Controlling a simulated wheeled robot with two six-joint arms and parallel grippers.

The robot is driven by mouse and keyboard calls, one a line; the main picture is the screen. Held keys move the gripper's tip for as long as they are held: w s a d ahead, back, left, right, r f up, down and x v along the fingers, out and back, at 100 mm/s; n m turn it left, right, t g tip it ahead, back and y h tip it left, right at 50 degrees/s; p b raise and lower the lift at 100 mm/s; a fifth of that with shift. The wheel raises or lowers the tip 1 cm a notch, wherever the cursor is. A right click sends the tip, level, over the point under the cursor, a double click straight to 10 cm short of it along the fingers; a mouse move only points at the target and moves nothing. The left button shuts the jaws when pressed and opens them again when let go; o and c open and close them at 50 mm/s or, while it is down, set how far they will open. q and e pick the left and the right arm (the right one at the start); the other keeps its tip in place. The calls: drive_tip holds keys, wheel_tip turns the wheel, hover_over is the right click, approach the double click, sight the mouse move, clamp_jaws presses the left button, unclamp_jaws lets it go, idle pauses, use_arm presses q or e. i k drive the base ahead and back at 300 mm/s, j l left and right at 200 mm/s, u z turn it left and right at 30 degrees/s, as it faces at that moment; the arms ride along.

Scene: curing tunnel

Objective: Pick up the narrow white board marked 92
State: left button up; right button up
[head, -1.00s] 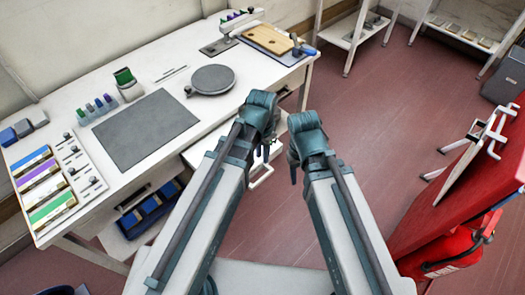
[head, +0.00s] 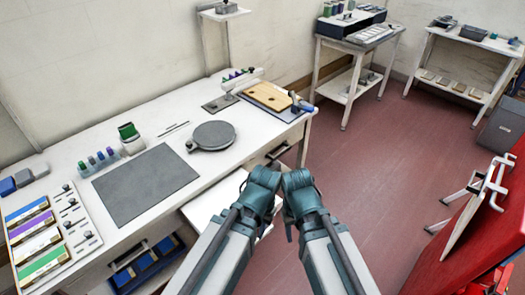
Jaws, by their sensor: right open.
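I cannot make out any board with a readable 92 in the head view. Several small pale flat pieces (head: 459,87) lie on the lower shelf of the far right table, too small to read. My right gripper (head: 290,234) points down in the middle foreground, over the floor beside the bench; it is open, with nothing seen in it. My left gripper (head: 262,222) hangs just left of it, mostly hidden behind its own wrist.
A long white bench (head: 60,163) fills the left, with a grey mat (head: 145,185), a round dark plate (head: 213,135) and a wooden board (head: 267,95). Two tables stand at the back. A red cabinet (head: 495,235) stands at right. Red floor (head: 385,150) between is clear.

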sight(25, 254)
drive_tip(key=u, duration=0.45)
drive_tip(key=j+u, duration=0.1)
drive_tip(key=u, duration=0.75)
drive_tip(key=j+u, duration=0.1)
drive_tip(key=u, duration=0.75)
drive_tip(key=i+j, duration=0.2)
drive_tip(key=j, duration=0.15)
drive_tip(key=i+j, duration=0.2)
drive_tip(key=j, duration=0.15)
drive_tip(key=i+j, duration=0.2)
drive_tip(key=i+j+z, duration=0.1)
drive_tip(key=j, duration=0.35)
drive_tip(key=i+j, duration=0.3)
drive_tip(key=z, duration=1.5)
